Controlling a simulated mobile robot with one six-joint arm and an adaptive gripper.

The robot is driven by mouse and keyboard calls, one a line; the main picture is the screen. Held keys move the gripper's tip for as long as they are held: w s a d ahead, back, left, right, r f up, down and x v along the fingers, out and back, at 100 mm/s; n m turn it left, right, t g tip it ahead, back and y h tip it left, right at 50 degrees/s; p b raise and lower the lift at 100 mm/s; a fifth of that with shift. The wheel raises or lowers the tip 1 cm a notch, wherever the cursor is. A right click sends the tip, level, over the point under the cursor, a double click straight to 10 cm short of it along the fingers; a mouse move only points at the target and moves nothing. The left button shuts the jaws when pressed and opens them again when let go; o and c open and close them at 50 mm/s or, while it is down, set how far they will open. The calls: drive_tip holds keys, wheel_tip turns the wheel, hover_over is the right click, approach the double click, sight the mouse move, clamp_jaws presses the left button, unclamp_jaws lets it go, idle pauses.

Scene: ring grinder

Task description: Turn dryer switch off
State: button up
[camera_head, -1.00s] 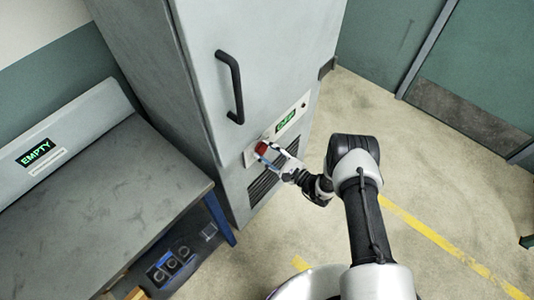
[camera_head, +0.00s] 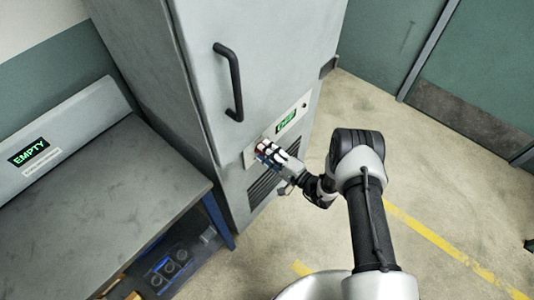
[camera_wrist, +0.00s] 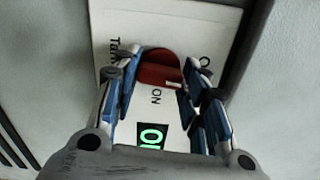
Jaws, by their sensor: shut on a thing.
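The dryer (camera_head: 160,80) is a tall grey cabinet with a black door handle. Its white switch panel (camera_wrist: 215,30) carries a red rotary switch (camera_wrist: 158,70), with "ON" lettering just below it in the wrist view. My gripper (camera_head: 266,149) is at the panel, its fingers on either side of the red switch. In the wrist view my gripper (camera_wrist: 157,80) is shut on the switch, with blue-sided fingers left and right of it. The fingers hide part of the panel lettering. A small lit green display (camera_wrist: 152,135) shows below the switch.
A black door handle (camera_head: 232,85) sticks out above the panel. A green-lit display (camera_head: 286,121) is on the panel. A grey table (camera_head: 110,205) with an "EMPTY" sign (camera_head: 29,152) stands at left. The floor at right is open.

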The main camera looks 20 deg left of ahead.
drive_tip(key=shift+n, duration=0.6)
drive_tip(key=o, duration=1.1)
drive_tip(key=shift+c, duration=0.2)
drive_tip(key=shift+d, duration=0.15)
drive_tip(key=v, duration=1.1)
drive_tip(key=shift+s+d, duration=0.2)
drive_tip(key=shift+d, duration=0.15)
